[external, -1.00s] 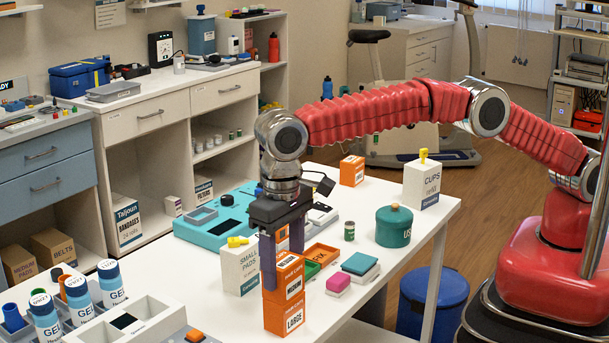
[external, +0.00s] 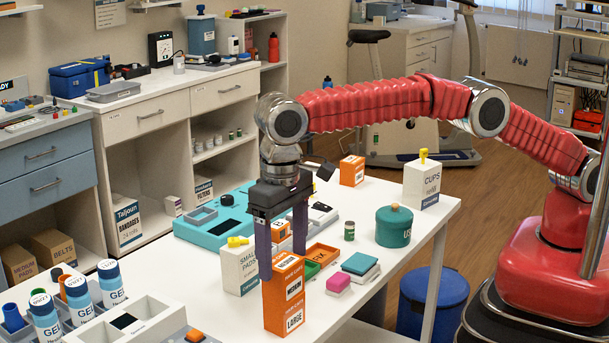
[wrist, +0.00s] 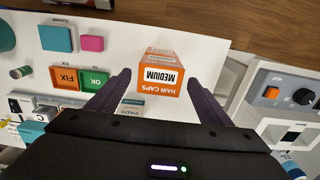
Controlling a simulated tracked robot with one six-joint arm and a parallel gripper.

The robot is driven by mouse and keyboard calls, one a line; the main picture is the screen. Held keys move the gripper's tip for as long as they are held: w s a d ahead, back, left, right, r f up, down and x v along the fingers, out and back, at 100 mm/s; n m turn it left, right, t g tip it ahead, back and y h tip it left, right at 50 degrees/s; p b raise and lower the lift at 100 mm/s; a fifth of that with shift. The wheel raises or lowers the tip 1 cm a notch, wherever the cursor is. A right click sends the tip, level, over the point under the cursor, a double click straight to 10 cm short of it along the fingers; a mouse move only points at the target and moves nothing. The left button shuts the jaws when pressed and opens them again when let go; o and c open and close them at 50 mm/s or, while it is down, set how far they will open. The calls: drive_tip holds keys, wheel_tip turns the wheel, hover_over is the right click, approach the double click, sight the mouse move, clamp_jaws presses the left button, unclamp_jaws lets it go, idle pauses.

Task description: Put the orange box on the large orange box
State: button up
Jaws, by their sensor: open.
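An orange box marked MEDIUM (external: 289,284) stands upright on the large orange box marked LARGE (external: 291,319), near the table's front edge. Their edges look roughly lined up. My gripper (external: 283,262) is open above the stack, with its fingers spread apart on either side of the upper box's top. In the wrist view, the MEDIUM box (wrist: 158,76) lies between and beyond the two fingertips, with a visible gap on each side. The lower box is mostly hidden there.
Behind the stack are a white SMALL PADS box (external: 239,268), an orange tray (external: 320,254) and a teal block on a white one (external: 360,265). A green tin (external: 393,227) and another orange box (external: 352,171) stand farther back.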

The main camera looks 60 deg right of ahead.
sight(283, 261)
drive_tip(key=shift+r, duration=2.4)
